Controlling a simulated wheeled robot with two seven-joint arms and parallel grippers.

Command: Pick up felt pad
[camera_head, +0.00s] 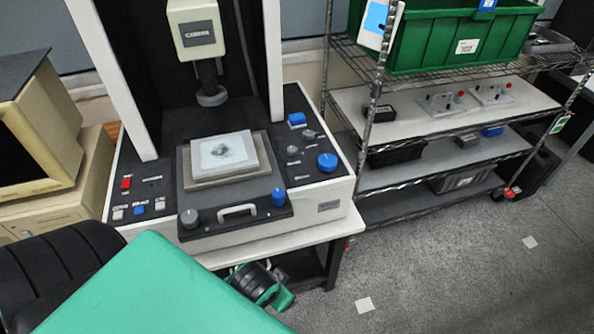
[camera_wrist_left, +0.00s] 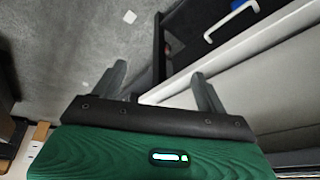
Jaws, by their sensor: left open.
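I cannot tell for sure whether the sheet or the lump is the felt pad. My left gripper (camera_wrist_left: 160,72) is open in the left wrist view, with nothing between its two fingers. The floor and the white table edge show beyond it. In the head view, part of a green and black arm link of mine shows low in front of the table, well away from the stage. My right gripper is not in view.
The measuring machine's probe head (camera_head: 197,40) hangs above the stage. A white handle (camera_head: 237,210) and knobs are at the stage's front. A beige monitor (camera_head: 35,125) stands left. A wire rack with a green crate (camera_head: 430,40) stands right. Floor at lower right is clear.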

